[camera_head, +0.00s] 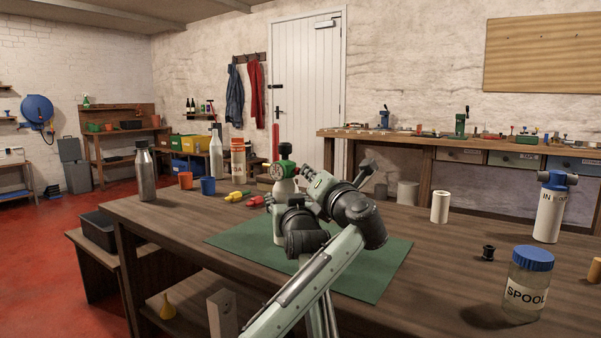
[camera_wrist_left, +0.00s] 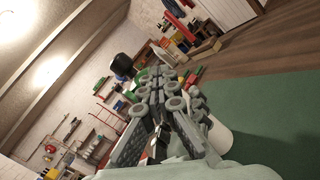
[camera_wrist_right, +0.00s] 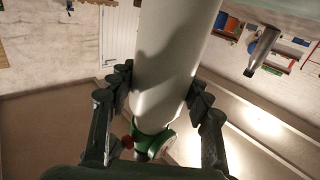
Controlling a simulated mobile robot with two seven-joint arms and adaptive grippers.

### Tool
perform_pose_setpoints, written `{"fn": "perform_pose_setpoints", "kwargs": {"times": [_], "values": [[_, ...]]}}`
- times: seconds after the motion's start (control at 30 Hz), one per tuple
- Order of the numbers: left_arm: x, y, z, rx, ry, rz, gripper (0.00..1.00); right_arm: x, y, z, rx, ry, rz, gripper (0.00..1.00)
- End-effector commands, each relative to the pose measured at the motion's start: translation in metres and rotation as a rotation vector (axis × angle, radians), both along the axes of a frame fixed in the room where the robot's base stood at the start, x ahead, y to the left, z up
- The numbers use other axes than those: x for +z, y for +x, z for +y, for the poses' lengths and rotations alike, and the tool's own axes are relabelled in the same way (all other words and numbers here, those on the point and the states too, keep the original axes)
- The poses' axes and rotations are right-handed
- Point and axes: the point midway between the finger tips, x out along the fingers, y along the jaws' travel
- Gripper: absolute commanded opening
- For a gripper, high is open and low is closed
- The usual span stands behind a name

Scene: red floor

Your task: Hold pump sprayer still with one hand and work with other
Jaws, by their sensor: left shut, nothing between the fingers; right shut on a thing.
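The pump sprayer (camera_head: 285,186) has a white body and a green head, and stands near the green mat on the workbench. My right gripper (camera_head: 270,203) is shut around its white body; in the right wrist view the body (camera_wrist_right: 172,65) runs between the fingers, with the green head (camera_wrist_right: 152,143) at the bottom. My left gripper (camera_head: 307,174) is shut and empty, close beside the sprayer's head. In the left wrist view its closed fingers (camera_wrist_left: 164,78) show, with a white surface (camera_wrist_left: 219,136) beside them. Whether they touch the sprayer is hard to tell.
The green mat (camera_head: 370,270) lies around my arms. Left of it stand a metal bottle (camera_head: 145,175), orange and blue cups (camera_head: 208,186), and red and yellow items (camera_head: 255,200). On the right are a white roll (camera_head: 440,207), a black spool (camera_head: 488,253), a jar (camera_head: 525,287) and a filter housing (camera_head: 550,213).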

Motion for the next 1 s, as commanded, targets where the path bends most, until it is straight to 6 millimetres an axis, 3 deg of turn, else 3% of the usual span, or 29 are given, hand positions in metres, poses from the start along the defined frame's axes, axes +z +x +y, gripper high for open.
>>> {"fn": "perform_pose_setpoints", "kwargs": {"times": [1.0], "values": [[-0.0009, 0.0068, 0.0112, 0.012, 0.003, 0.001, 0.00, 0.0000, -0.0010, -0.0015, -0.002, 0.004, -0.001, 0.05]]}}
